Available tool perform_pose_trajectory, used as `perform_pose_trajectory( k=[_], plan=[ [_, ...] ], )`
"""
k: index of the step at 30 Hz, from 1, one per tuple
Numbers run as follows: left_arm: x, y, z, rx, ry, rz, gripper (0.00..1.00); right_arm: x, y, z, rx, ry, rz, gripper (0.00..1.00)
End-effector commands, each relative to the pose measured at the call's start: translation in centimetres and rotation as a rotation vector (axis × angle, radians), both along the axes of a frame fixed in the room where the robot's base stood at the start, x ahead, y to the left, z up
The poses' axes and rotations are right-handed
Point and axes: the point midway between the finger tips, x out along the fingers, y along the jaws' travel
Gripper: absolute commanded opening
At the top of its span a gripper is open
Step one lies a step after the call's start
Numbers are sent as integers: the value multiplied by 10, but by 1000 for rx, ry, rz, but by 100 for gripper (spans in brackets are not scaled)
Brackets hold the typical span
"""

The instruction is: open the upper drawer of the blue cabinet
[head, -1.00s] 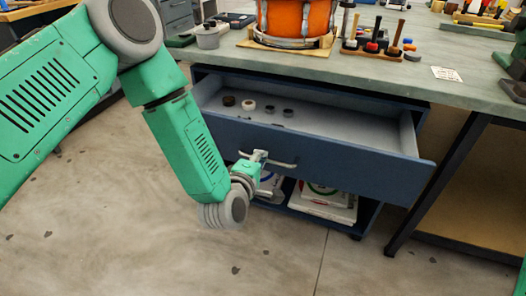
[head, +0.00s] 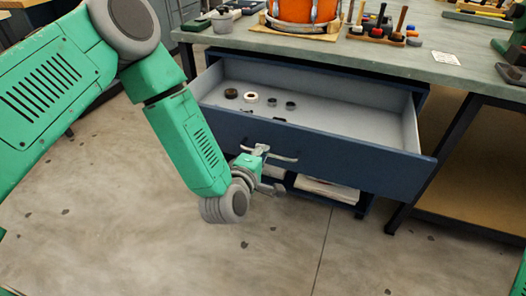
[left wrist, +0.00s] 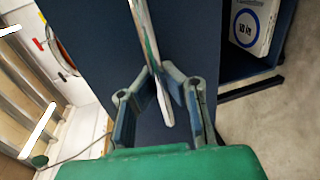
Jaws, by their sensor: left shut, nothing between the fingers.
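The blue cabinet (head: 362,205) stands under the bench. Its upper drawer (head: 330,150) is pulled far out, with its grey inside and several small round parts in view. The light metal handle (head: 284,158) is on the drawer front; it also shows in the left wrist view (left wrist: 147,35) as a bar running down to the fingers. My left gripper (head: 260,150) is at the left part of the handle, in front of the drawer. In the left wrist view my left gripper (left wrist: 160,75) is shut, its fingertips close by the bar; contact is unclear. My right gripper is out of view.
Below the drawer, an open compartment holds white packages (head: 326,190). On the bench top (head: 400,62) stand an orange drum (head: 292,10) and a rack of tools (head: 384,36). A dark bench leg (head: 432,160) is right of the cabinet. The floor in front is clear.

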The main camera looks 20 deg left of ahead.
Motion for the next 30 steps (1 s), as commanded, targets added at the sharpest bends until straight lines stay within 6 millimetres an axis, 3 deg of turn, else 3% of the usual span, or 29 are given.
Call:
perform_pose_trajectory(
  k=[1, 3, 16, 30],
  plan=[
    [-2, -1, -4, 1, 11, -3, 11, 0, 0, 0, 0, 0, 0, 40],
    [-2, -1, -4, 1, 10, -3, 31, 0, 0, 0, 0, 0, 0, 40],
    [-10, 0, 0, 0, 5, -1, 31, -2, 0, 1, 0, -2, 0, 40],
    [-99, 3, 17, 1, 9, -3, 31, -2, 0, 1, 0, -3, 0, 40]
  ],
)
